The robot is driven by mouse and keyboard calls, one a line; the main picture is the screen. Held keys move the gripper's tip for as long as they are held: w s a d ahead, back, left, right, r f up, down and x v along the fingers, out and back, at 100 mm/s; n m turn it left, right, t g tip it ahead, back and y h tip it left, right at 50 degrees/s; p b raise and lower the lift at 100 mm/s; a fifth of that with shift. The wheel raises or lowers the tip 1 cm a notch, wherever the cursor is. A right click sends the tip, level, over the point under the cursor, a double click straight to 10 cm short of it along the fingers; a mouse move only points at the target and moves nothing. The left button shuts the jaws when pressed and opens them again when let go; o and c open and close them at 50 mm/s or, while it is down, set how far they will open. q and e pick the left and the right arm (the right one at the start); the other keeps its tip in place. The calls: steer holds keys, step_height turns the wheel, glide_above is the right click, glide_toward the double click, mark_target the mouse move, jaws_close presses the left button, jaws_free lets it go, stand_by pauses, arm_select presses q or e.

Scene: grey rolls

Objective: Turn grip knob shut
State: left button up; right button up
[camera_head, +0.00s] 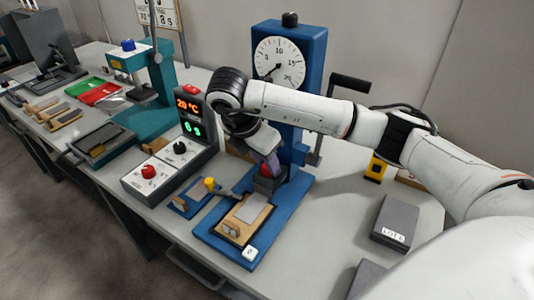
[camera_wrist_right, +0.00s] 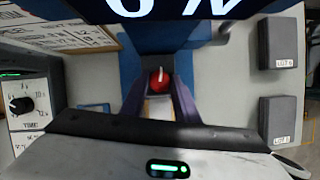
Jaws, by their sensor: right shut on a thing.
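The blue test stand (camera_head: 307,48) with a round dial (camera_head: 280,62) stands at the middle of the bench. A red knob (camera_head: 266,171) with a white mark sits low on it, above its blue base. The wrist view shows the red knob (camera_wrist_right: 159,78) between the two purple fingers. My right gripper (camera_head: 270,163) reaches down in front of the stand and is shut on the red knob (camera_wrist_right: 157,88). My right arm hides part of the stand's column. My left gripper is in neither view.
A control box (camera_head: 160,172) with a lit display, a red knob and a black knob stands left of the stand. A wooden plate (camera_head: 233,230) with a grey strip lies on the blue base. A grey box (camera_head: 395,220) marked LOT is at the right. Teal equipment (camera_head: 150,118) stands farther left.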

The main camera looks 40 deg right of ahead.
steer(key=m+p, duration=0.1)
steer(key=m+g+p, duration=0.1)
steer(key=m, duration=0.1)
steer(key=shift+w+r+m, duration=0.2)
steer(key=shift+m, duration=0.1)
steer(key=shift+f+m+g+y+p, duration=0.1)
steer(key=shift+m+g+y+p, duration=0.45)
steer(key=shift+m, duration=0.95)
steer(key=shift+g+h, duration=0.25)
steer(key=o, duration=1.1)
steer(key=v, duration=1)
